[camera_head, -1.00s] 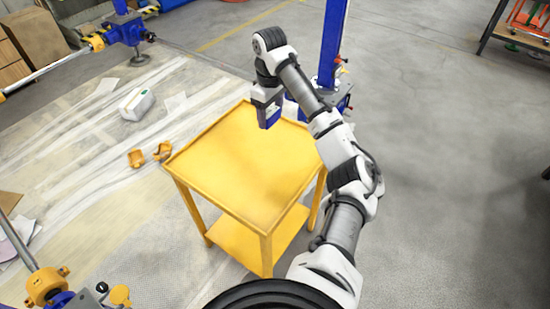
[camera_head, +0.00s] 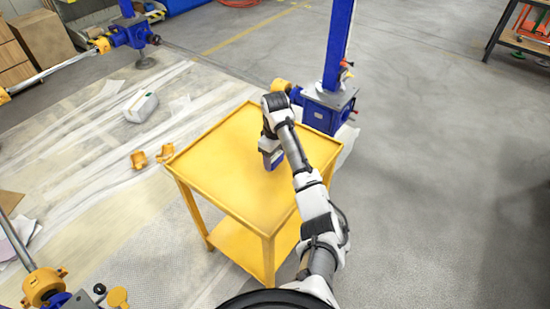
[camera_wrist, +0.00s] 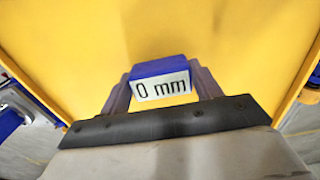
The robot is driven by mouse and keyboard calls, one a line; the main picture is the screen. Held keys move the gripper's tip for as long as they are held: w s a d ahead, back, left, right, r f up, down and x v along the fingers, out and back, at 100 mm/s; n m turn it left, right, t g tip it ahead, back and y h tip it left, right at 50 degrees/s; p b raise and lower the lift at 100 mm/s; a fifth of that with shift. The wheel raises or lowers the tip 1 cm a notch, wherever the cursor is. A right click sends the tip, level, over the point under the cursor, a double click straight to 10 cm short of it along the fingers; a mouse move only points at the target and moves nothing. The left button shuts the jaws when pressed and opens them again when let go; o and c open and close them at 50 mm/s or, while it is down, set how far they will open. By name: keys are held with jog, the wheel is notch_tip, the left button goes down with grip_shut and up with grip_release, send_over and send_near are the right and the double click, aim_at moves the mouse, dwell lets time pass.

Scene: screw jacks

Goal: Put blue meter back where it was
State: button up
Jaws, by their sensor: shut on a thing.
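The blue meter (camera_wrist: 160,82) has a white label reading "0 mm" and sits between the two grey fingers in the wrist view. My gripper (camera_head: 272,158) is shut on it, above the right part of the yellow table (camera_head: 212,178). The arm hides part of the table's right side.
The rest of the tabletop is bare. A blue screw jack (camera_head: 328,108) stands just behind the table. Open floor lies to the right.

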aim_at(275, 156)
jog(key=shift+f, duration=0.5)
jog(key=shift+f, duration=0.15)
jog(key=o, duration=1.2)
notch_tip(275, 156, up, 12)
jog(key=shift+r+p, duration=0.15)
jog(key=shift+p, duration=0.5)
